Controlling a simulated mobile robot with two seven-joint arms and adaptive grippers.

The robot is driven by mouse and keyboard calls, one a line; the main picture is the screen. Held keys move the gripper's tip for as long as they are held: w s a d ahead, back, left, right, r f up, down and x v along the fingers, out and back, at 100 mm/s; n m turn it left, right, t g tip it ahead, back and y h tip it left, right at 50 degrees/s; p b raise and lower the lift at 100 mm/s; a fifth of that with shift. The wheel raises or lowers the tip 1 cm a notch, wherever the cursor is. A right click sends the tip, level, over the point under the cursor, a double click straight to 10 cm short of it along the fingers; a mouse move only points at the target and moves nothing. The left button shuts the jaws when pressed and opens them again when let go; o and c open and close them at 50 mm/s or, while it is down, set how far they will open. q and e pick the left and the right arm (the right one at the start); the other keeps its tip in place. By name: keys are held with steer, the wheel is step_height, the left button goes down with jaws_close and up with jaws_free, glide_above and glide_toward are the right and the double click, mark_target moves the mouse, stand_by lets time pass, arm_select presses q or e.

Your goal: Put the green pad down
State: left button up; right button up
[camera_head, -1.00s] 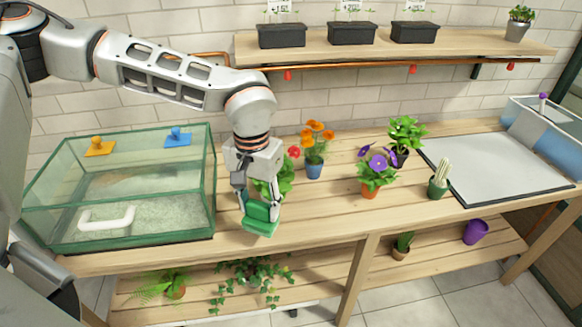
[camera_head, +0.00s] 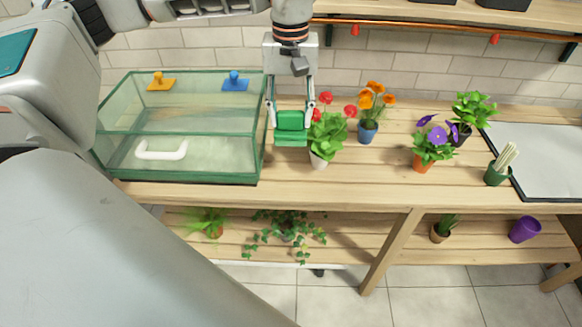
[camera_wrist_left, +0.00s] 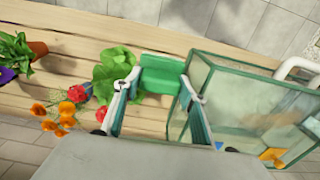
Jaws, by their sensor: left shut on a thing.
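My left gripper (camera_head: 292,122) points down and is shut on the green pad (camera_head: 291,128). The pad is a small green block with a thinner lower edge, held between the fingers. In the head view it shows between the glass tank and the red-flowered plant. The wrist view shows the pad (camera_wrist_left: 161,74) between the two fingertips (camera_wrist_left: 160,88), with the leaves on one side and the tank on the other. Whether the pad touches the table I cannot tell. My right gripper is not in view.
The red-flowered plant (camera_head: 326,140) stands close on the right. Bare table (camera_head: 330,190) lies in front.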

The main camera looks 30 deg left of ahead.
mark_target(290, 129)
arm_select(q)
step_height(290, 129, down, 15)
steer(key=shift+f+b, duration=0.1)
steer(key=shift+b, duration=0.5)
steer(key=shift+f, duration=0.1)
steer(key=o, duration=1)
step_height(290, 129, up, 12)
steer(key=shift+r+p, duration=0.2)
steer(key=shift+p, duration=0.3)
steer(key=shift+s+f, duration=0.1)
